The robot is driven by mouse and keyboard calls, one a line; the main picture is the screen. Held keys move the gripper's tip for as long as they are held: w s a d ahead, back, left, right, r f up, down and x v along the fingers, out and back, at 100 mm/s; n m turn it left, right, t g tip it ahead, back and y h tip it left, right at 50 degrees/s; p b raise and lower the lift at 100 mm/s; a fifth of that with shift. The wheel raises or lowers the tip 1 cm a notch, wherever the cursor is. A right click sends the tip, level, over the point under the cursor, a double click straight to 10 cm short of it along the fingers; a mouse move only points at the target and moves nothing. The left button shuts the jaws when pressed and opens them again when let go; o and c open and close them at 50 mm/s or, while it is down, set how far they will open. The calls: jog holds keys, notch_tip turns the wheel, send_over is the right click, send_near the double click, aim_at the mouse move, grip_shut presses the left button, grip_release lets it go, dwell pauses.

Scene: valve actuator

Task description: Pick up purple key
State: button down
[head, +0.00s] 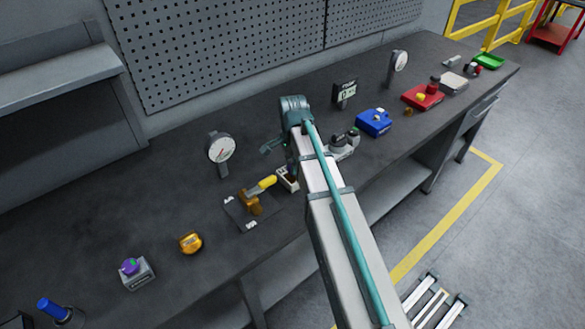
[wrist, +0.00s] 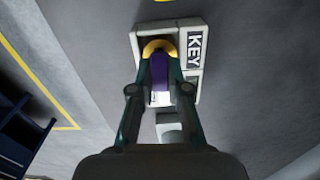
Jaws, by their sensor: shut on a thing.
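In the wrist view the purple key (wrist: 160,72) is between the fingers of my gripper (wrist: 160,90), which is shut on it. A yellow ring (wrist: 160,46) shows just beyond the key. Both appear over a pale tray (wrist: 192,75) labelled KEY; I cannot tell whether the key still touches the tray. In the head view part of a pale tray (head: 288,182) shows beside my arm. My arm hides the key and most of my gripper there.
A yellow-handled valve (head: 262,185) and a dial gauge (head: 221,148) stand left of my arm. A blue box (head: 374,122) and a red box (head: 422,96) are to the right. A grey box with a purple knob (head: 131,266) is at the near left of the bench.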

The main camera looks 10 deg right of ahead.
jog(key=shift+r, duration=0.45)
jog(key=s+r+b, duration=0.5)
jog(key=s+r, duration=0.6)
jog(key=s, duration=0.3)
jog(key=w+f+n, duration=0.2)
jog(key=w+n, duration=0.1)
jog(key=w, duration=0.1)
jog(key=w+f+n, duration=0.3)
jog(key=w+n, duration=0.1)
jog(key=w+f+n, duration=0.2)
jog(key=w+n, duration=0.1)
jog(key=w, duration=0.2)
jog(key=shift+f+n, duration=0.25)
jog(key=shift+n, duration=0.15)
jog(key=n, duration=0.2)
jog(key=shift+w+n, duration=0.3)
jog(key=shift+n, duration=0.1)
jog(key=shift+r, duration=0.1)
